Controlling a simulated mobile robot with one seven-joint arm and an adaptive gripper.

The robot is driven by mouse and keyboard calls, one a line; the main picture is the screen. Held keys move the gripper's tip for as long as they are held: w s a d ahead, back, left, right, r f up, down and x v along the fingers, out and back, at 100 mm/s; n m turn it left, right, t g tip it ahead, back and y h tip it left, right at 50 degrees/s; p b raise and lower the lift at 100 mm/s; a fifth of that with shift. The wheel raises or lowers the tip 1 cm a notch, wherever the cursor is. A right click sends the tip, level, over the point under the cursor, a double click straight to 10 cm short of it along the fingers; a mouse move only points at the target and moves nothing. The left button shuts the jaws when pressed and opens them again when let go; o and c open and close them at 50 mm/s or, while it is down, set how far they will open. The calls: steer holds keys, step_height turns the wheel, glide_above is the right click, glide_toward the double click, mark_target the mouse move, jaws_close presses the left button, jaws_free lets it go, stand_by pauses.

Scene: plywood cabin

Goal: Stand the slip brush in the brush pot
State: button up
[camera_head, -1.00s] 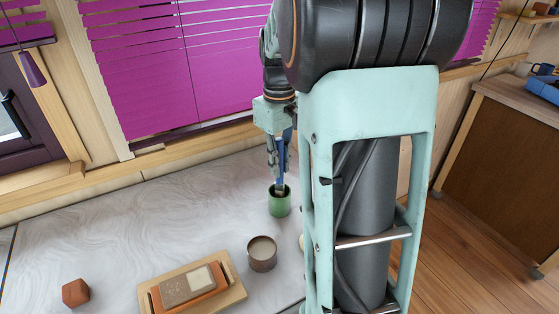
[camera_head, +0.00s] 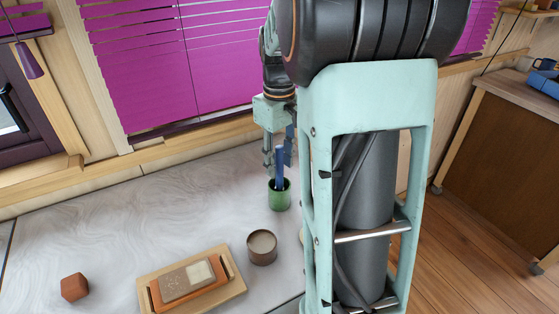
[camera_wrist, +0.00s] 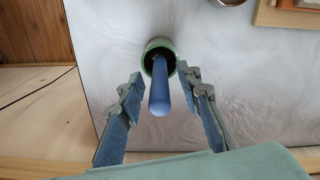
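The slip brush (camera_head: 280,168) has a blue handle and stands in the green brush pot (camera_head: 280,199), its handle rising above the rim. In the wrist view the brush handle (camera_wrist: 159,92) points up toward the camera out of the pot (camera_wrist: 150,50), tilted slightly; the brush's lower end is hidden inside. My gripper (camera_head: 279,162) is above the pot. In the wrist view my gripper (camera_wrist: 170,88) is open, with a finger on each side of the handle and a gap on both sides.
A round cup (camera_head: 262,247) stands in front of the pot. The window blind (camera_head: 190,60) is behind.

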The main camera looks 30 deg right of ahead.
step_height(320, 180, up, 12)
stand_by(0.5)
stand_by(0.7)
